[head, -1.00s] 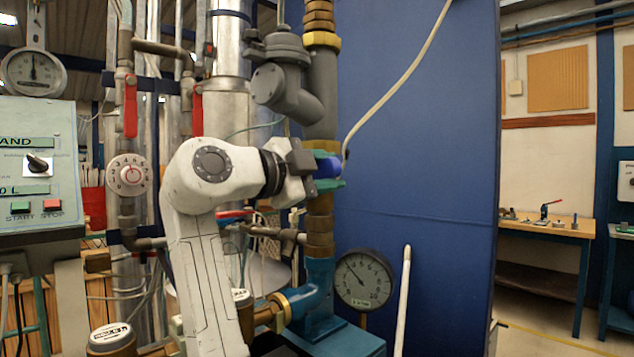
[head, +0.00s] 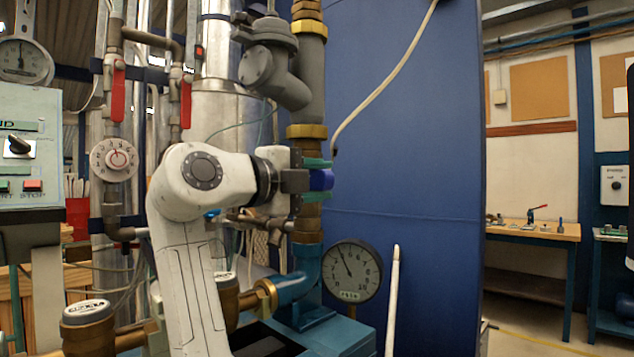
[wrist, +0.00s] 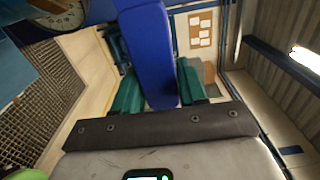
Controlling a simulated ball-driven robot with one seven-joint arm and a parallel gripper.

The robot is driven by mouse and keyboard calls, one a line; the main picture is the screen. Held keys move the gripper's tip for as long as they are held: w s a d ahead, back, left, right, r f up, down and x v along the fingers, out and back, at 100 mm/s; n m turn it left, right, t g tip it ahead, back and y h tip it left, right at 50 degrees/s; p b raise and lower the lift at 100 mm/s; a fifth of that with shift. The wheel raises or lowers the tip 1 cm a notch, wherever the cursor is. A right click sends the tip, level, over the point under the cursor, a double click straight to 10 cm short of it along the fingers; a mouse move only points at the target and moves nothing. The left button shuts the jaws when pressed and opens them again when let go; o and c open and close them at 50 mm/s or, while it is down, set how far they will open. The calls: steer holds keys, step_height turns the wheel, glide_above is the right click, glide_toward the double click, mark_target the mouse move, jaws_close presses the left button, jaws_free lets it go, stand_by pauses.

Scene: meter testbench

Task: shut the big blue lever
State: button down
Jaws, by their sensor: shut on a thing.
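The big blue lever (wrist: 148,55) runs down the middle of the wrist view, its near end between the two green fingers of my gripper (wrist: 160,92). In the head view a short part of the blue lever (head: 321,180) shows in front of the brass-coloured vertical pipe. My gripper (head: 318,180) is there, with one green finger above the lever and one below it. It is shut on the lever. My white arm and wrist hide part of the pipe and the lever's mount.
A round pressure gauge (head: 351,270) stands low, right of the pipe. A grey valve body (head: 275,65) hangs above my gripper. A pale hose (head: 385,75) crosses the large blue panel (head: 420,150). Red-handled valves (head: 117,95) and a control box (head: 28,160) are at left.

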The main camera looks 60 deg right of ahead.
steer(key=shift+f, duration=0.25)
steer(key=c, duration=0.7)
jaws_free()
steer(key=shift+r, duration=0.1)
steer(key=shift+a, duration=0.1)
steer(key=p+v, duration=0.1)
steer(key=v, duration=0.9)
steer(key=shift+w+a, duration=0.1)
steer(key=shift+a, duration=0.25)
